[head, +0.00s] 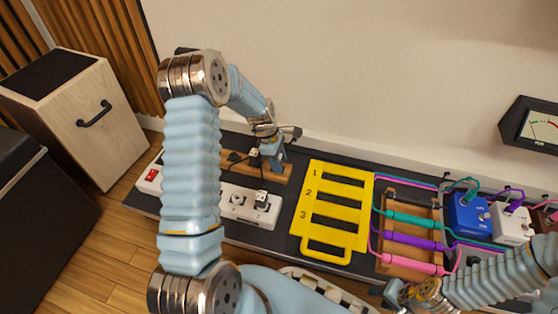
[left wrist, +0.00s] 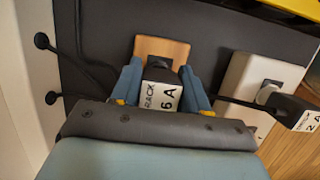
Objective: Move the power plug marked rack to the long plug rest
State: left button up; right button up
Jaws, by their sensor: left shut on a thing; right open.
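My left gripper (head: 268,153) is shut on a black plug (left wrist: 161,73) whose white label reads RACK 6 A. A finger stands on each side of it in the left wrist view (left wrist: 161,88). The wooden plug rest (head: 283,177) lies behind the white power strip (head: 232,209). Its wood (left wrist: 163,48) shows just beyond the held plug; I cannot tell whether they touch. Another plug (head: 262,198) sits in the strip; its label (left wrist: 307,120) ends in 2 A. My right gripper (head: 400,292) is open, low at the right, partly cut off from clear view.
A yellow numbered frame (head: 342,235) stands right of the strip. Black cords (left wrist: 75,65) run near the held plug. The wall (head: 350,80) borders the board behind.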

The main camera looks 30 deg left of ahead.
pick_arm(q)
jog(key=o, duration=1.1)
jog(key=shift+o, duration=0.2)
jog(key=w+p+v, duration=0.1)
jog(key=p+v, duration=0.2)
jog(key=v, duration=1)
jog(key=shift+s+r, duration=0.4)
jog(key=shift+s, duration=0.1)
